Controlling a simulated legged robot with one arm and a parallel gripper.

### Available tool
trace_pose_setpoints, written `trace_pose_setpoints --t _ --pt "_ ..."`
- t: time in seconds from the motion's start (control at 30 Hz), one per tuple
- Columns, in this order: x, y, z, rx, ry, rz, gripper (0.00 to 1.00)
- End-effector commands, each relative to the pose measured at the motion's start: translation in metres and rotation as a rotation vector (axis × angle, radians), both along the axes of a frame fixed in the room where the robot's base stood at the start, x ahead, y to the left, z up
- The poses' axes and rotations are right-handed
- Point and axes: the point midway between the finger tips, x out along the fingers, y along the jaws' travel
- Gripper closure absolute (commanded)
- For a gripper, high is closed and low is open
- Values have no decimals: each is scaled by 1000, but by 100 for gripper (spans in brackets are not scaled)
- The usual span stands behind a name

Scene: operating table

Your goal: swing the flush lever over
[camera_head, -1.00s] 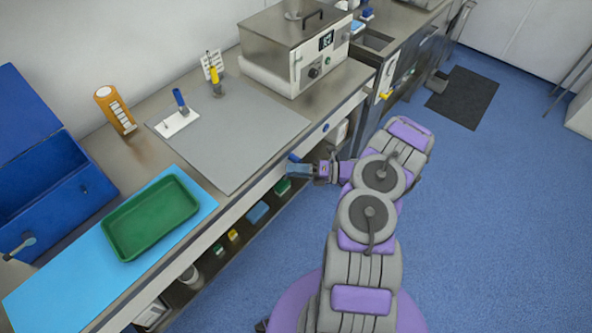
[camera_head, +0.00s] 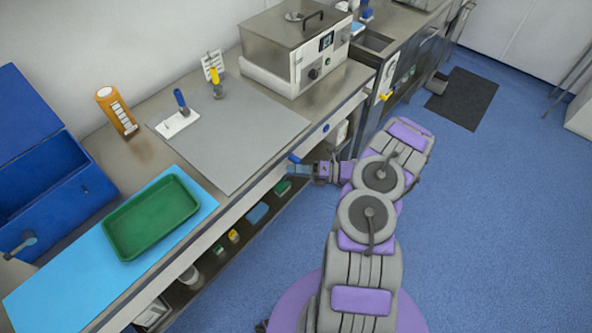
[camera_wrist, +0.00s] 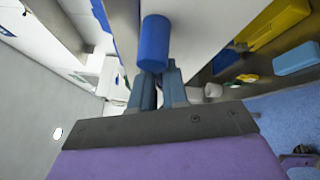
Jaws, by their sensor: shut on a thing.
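A blue lever handle (camera_head: 294,158) sticks out at the front edge of the counter, below the worktop. In the wrist view it is a blue cylinder (camera_wrist: 154,42) between and beyond my fingertips. My gripper (camera_head: 298,170) is at the counter front, low beside the lever. In the wrist view my gripper (camera_wrist: 156,85) has its two blue-grey fingers close together on the near part of the handle. The lever's pivot is hidden.
The counter carries a green tray (camera_head: 150,218), a blue toolbox (camera_head: 40,185), an orange bottle (camera_head: 116,112) and a steel bath unit (camera_head: 295,50). A lower shelf (camera_head: 215,260) holds several small items.

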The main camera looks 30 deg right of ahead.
Motion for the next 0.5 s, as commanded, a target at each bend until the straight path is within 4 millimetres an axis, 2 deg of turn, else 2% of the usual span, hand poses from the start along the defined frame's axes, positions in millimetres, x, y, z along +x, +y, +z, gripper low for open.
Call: trace_pose_setpoints --t 0.5 --pt "0 0 1 112 47 -2 100"
